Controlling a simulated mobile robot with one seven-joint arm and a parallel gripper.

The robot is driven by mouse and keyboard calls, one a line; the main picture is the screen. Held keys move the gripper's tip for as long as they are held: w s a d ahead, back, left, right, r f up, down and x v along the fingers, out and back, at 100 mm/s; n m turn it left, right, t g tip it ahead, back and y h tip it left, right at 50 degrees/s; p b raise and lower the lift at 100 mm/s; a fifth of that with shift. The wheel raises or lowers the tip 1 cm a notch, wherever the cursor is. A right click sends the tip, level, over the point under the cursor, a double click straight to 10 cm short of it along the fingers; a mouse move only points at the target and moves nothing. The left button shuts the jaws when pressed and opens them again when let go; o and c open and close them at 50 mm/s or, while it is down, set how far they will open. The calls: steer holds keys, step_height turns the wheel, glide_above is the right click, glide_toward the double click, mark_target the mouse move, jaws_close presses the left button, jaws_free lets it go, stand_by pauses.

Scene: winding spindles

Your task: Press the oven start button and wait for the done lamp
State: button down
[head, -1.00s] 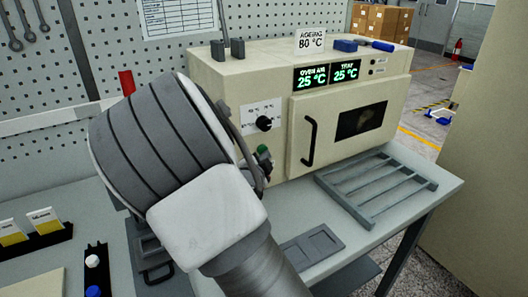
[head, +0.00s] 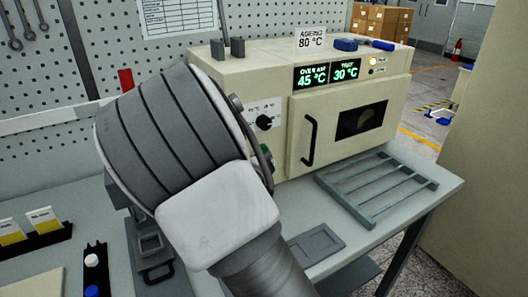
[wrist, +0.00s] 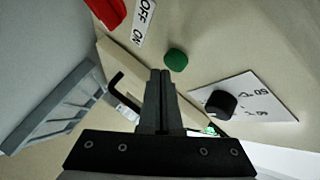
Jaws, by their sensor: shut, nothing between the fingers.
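The cream oven (head: 250,75) stands on the bench with its door shut. Its displays (head: 327,75) read oven air 45 °C and tray 30 °C. The upper of two small lamps (head: 372,61) at the right of the displays glows yellow; the lower lamp (head: 372,71) is dark. In the wrist view the green button (wrist: 176,60) shows just beyond the fingertips and to their right, apart from them in the picture. My gripper (wrist: 160,74) is shut and empty, pointing at the oven front.
A black dial (wrist: 221,103) and a red switch (wrist: 108,12) marked OFF and ON are near the button. The oven door handle (head: 310,140) sticks out. A grey rack (head: 375,188) lies on the bench before the door.

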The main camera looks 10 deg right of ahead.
steer(key=shift+s+d, duration=0.1)
steer(key=shift+s, duration=0.15)
steer(key=s, duration=0.2)
steer(key=s+d, duration=0.1)
steer(key=s, duration=0.1)
steer(key=shift+s+d+b, duration=0.2)
steer(key=shift+s+b, duration=0.1)
steer(key=shift+b, duration=0.1)
stand_by(0.6)
steer(key=s+a+r+n+g+y+p, duration=0.1)
steer(key=s+a+r+n+g+y, duration=0.25)
steer(key=s+n+y, duration=0.2)
steer(key=s+a+r+n+g+y+p, duration=0.2)
steer(key=s+r+n+y, duration=0.25)
steer(key=s, duration=0.25)
steer(key=s+d+r+n+g+h, duration=0.1)
steer(key=s+d+r+n, duration=0.1)
steer(key=s, duration=0.6)
steer(key=s+d+r+n+g+h, duration=0.1)
steer(key=s+n, duration=0.3)
steer(key=s, duration=0.4)
steer(key=shift+d+r+n+g+h+p, duration=0.4)
steer(key=shift+d+r+h, duration=0.1)
steer(key=shift+d+h, duration=0.15)
